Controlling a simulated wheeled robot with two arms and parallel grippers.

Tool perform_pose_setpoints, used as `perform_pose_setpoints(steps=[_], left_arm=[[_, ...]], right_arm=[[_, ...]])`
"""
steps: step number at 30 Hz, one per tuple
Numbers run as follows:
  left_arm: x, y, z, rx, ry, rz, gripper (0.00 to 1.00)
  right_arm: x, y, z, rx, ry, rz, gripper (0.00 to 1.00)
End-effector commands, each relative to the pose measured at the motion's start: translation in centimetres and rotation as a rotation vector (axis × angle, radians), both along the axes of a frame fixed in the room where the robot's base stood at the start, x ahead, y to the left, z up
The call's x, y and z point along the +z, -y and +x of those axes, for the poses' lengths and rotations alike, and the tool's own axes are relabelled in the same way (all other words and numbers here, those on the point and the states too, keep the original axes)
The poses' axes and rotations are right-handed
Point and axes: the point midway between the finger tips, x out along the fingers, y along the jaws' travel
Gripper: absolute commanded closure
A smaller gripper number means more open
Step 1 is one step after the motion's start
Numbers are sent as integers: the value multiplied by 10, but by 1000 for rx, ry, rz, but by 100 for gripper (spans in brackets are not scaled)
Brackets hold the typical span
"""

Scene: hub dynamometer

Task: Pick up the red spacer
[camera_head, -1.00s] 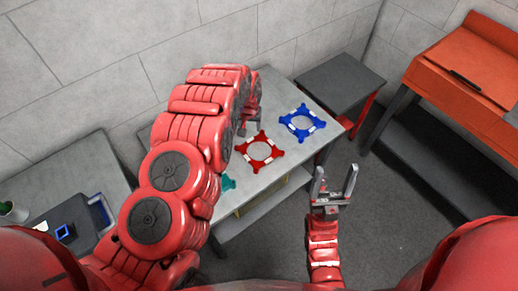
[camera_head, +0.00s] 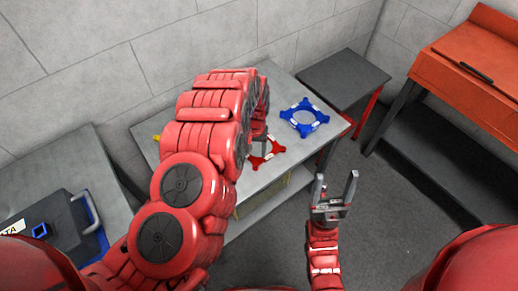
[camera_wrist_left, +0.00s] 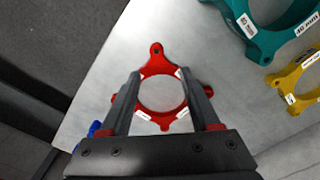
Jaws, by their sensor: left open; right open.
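The red spacer (camera_head: 268,152) lies on the grey table (camera_head: 281,85). It is a ring with lobed corners and white labels, partly hidden by my left arm in the head view. In the left wrist view the red spacer (camera_wrist_left: 156,61) appears between and behind my left gripper's fingers (camera_wrist_left: 159,74). That gripper is open, and its fingers overlap the ring's sides in the picture; I cannot tell whether they touch it. My right gripper (camera_head: 336,178) is open and empty, in front of the table's right part.
A blue spacer (camera_head: 304,117) lies to the right of the red one. A teal spacer (camera_wrist_left: 266,40) and a yellow spacer (camera_wrist_left: 292,90) show at the right of the left wrist view. A dark side table (camera_head: 343,75) and an orange bench (camera_head: 465,65) stand further right.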

Motion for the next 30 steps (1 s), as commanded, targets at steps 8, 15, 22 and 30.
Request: perform_pose_setpoints(steps=[8,15,22,30], left_arm=[[-13,0,-1,-2,-1,1,37],[-40,3,-1,-2,-1,4,37],[-59,4,1,-1,2,2,37],[-61,4,0,-2,2,0,37]], right_arm=[[5,0,0,0,0,0,30],[14,0,0,0,0,0,30],[16,0,0,0,0,0,30],[16,0,0,0,0,0,30]])
